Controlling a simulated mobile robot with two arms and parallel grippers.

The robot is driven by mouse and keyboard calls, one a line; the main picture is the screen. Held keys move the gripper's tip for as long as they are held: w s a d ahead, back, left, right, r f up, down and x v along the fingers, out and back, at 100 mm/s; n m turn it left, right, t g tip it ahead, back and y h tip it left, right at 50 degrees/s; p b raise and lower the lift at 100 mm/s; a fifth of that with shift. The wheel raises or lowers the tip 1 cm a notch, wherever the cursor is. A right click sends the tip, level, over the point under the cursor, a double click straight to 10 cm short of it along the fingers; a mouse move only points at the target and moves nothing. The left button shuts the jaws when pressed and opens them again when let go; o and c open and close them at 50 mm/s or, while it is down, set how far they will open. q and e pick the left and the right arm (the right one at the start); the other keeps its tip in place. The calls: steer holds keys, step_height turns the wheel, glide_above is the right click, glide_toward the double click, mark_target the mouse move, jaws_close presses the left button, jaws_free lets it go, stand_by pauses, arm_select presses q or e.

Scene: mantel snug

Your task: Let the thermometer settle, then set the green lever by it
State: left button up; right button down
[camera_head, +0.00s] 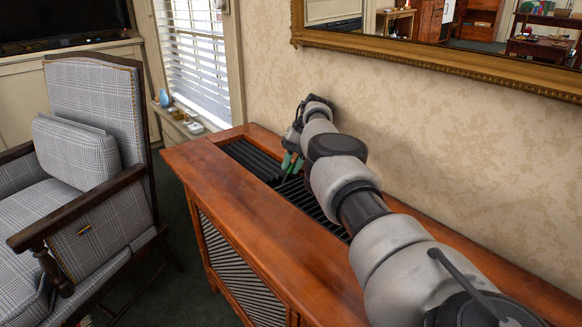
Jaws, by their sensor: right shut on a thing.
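My right arm reaches in from the lower right over the wooden cabinet (262,222) to its far end. My right gripper (292,165) points down at the open grille slot in the cabinet top. It is shut on a small green part, which looks like the green lever (286,161). The gripper and arm hide much of the lever, so its setting cannot be read. I cannot make out a thermometer in this view. My left gripper is not in view.
The dark slatted grille (250,158) runs along the cabinet top. A plaid armchair (92,110) stands to the left. A gilt-framed mirror (450,62) hangs on the wall above. A window with blinds (195,55) has small items on its sill. Dark floor separates chair and cabinet.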

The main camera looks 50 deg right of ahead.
stand_by(0.4)
steer(key=c, duration=1.3)
jaws_free()
